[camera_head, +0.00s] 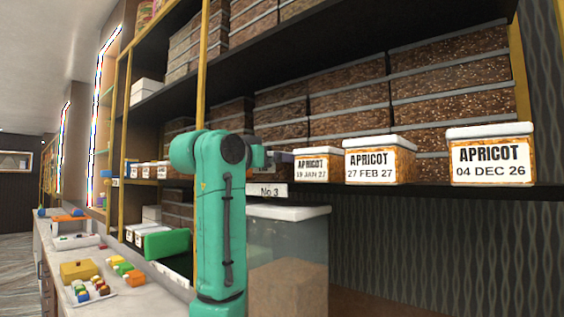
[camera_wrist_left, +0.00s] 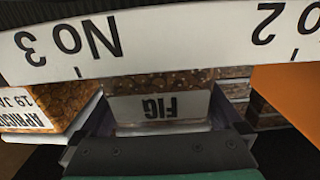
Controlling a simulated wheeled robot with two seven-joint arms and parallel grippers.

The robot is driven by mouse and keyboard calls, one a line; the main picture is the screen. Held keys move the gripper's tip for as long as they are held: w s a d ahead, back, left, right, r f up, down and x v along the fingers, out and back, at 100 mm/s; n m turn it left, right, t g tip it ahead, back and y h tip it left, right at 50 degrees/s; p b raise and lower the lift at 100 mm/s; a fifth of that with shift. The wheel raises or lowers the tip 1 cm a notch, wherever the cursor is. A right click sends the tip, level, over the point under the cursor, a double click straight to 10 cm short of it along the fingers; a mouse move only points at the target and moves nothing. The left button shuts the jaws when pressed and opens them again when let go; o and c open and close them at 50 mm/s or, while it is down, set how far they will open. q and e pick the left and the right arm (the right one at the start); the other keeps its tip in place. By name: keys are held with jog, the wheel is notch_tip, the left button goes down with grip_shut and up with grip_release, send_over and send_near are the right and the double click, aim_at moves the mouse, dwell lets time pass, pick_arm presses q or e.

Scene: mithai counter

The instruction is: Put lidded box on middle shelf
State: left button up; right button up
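A lidded box marked FIG (camera_wrist_left: 158,107) shows upside down in the left wrist view, with a pale lid and a brown body. My left gripper (camera_wrist_left: 163,112) has one finger on each side of this box, with no clear gap, and appears shut on it. In the head view my left arm reaches up to the middle shelf (camera_head: 480,193), where its wrist hides the FIG box. Apricot boxes stand to its right there, the nearest dated 19 JAN 27 (camera_head: 312,165). My right gripper is out of view.
More apricot boxes (camera_head: 378,161) (camera_head: 490,156) stand along the shelf front, with brown boxes stacked behind. A No 3 label (camera_head: 268,190) marks the shelf edge. A yellow upright (camera_head: 201,70) and a lidded clear bin (camera_head: 288,245) stand near my arm.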

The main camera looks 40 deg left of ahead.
pick_arm(q)
jog(key=shift+s+b, duration=0.3)
jog(key=shift+s, duration=0.05)
jog(key=s+b, duration=0.4)
jog(key=s, duration=0.7)
jog(key=shift+s, duration=0.2)
jog(key=shift+d, duration=0.1)
